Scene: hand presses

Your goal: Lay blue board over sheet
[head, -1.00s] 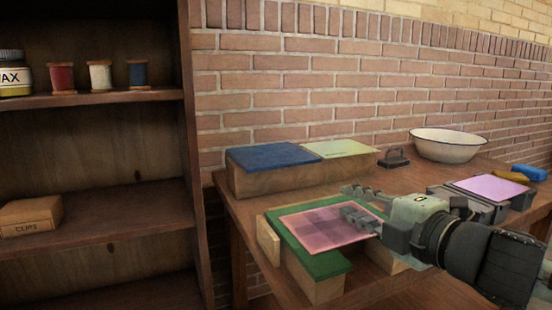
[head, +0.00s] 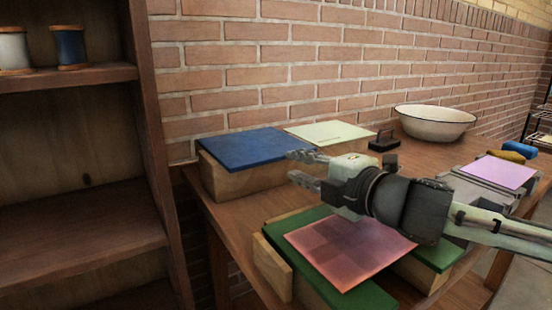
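I cannot tell whether a finger touches the board. My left gripper is not in view.
A pale yellow-green sheet (head: 325,132) lies beside the blue board. A dark handled weight (head: 384,141) and a white basin (head: 434,122) stand behind. A lilac sheet (head: 497,172) lies on a grey press at right. A wooden shelf (head: 85,225) stands close at left.

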